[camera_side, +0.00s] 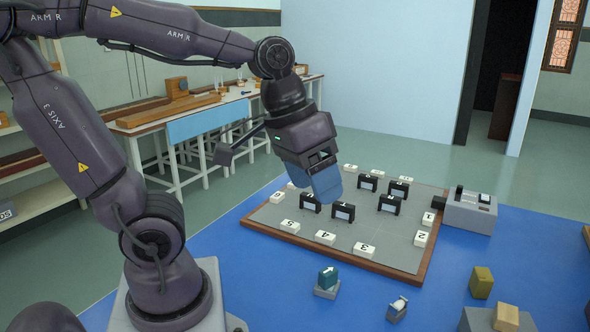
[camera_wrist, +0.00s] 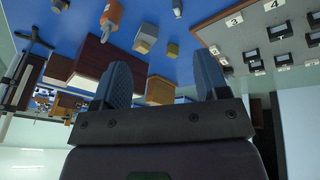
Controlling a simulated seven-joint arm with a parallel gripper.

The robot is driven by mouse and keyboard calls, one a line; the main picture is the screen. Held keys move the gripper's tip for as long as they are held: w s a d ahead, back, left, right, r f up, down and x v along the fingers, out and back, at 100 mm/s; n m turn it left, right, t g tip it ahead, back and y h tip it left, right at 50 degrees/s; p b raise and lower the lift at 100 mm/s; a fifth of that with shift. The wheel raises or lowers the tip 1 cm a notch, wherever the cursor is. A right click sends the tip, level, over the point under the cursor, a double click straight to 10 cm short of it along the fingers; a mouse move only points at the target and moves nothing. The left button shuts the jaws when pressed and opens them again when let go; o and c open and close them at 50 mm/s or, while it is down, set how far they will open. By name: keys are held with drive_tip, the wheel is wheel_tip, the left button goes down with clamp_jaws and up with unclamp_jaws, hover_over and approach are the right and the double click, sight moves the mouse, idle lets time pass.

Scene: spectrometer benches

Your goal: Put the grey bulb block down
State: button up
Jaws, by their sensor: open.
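A small grey block with a pale rounded piece on top, which looks like the grey bulb block (camera_side: 397,308), stands on the blue surface in front of the board in the side view. My gripper (camera_side: 327,196) is above the left part of the grey board (camera_side: 385,235), its blue fingers pointing down. In the wrist view my gripper (camera_wrist: 162,78) has its two fingers spread wide apart, with nothing held between them. The gripper is well apart from the bulb block.
Several black holders (camera_side: 343,212) and white numbered tiles (camera_side: 325,237) stand on the board. A grey device (camera_side: 470,215) is at its right edge. A teal block on a grey base (camera_side: 327,281) and an olive block (camera_side: 481,283) stand in front.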

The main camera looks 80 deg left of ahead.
drive_tip(key=s+m+t, duration=0.1)
drive_tip(key=s+r+m+t+y, duration=0.1)
drive_tip(key=shift+s+a+r, duration=0.15)
drive_tip(key=shift+s+r, duration=0.05)
drive_tip(key=shift+s, duration=0.15)
idle(1.0)
